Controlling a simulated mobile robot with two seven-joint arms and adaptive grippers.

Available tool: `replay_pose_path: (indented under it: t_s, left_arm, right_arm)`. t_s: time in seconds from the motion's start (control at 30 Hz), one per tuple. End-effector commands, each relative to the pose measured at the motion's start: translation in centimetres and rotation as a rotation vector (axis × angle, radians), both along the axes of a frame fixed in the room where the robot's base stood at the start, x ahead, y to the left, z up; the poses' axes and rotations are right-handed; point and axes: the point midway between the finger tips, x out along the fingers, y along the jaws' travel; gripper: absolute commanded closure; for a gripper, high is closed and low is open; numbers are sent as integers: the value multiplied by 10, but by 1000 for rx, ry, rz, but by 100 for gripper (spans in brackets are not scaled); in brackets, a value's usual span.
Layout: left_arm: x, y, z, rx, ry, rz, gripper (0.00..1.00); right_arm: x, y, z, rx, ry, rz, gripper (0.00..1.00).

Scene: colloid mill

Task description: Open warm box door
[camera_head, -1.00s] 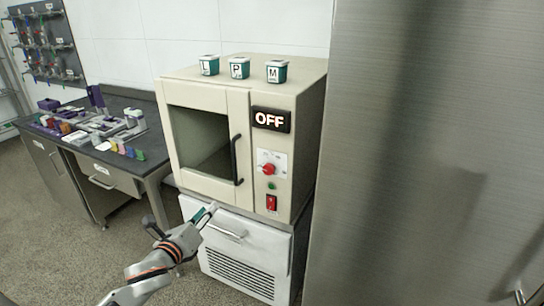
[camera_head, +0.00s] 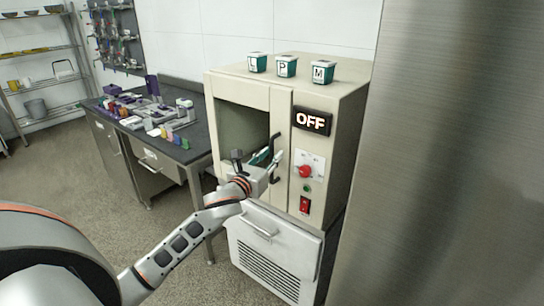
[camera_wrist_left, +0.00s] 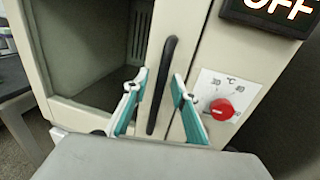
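The warm box (camera_head: 350,130) is a beige cabinet whose door, with a dark window (camera_head: 240,125), looks shut. Its black vertical handle (camera_wrist_left: 163,85) is on the door's right side. My left gripper (camera_head: 265,160) is in front of the door at the handle. In the left wrist view my left gripper (camera_wrist_left: 158,95) is open, with one green-padded finger on each side of the handle and visible gaps. The handle is partly hidden by the gripper in the head view. My right gripper is not in view.
Right of the handle are an OFF display (camera_head: 311,121), a red knob (camera_head: 305,171) and a red switch (camera_head: 304,205). Three labelled cups (camera_head: 286,66) stand on top. A vented white cabinet (camera_head: 275,255) is below, a cluttered dark bench (camera_head: 100,100) left, a metal panel (camera_head: 460,150) right.

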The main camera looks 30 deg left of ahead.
Motion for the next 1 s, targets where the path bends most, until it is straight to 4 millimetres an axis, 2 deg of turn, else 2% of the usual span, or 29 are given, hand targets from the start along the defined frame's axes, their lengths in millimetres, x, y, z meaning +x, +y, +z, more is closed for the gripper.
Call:
replay_pose_path:
  t_s: [0.37, 0.47, 0.77, 1.0]
  left_arm:
    - [6, 0, 0, -2, 0, -2, 74]
    - [6, 0, 0, -2, 0, -1, 100]
    - [5, 0, 0, -1, 0, -6, 100]
    - [-3, 2, -1, 5, 3, -54, 100]
  right_arm:
    - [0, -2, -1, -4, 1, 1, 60]
    - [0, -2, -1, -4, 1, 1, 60]
    - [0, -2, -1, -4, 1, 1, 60]
    - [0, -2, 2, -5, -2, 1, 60]
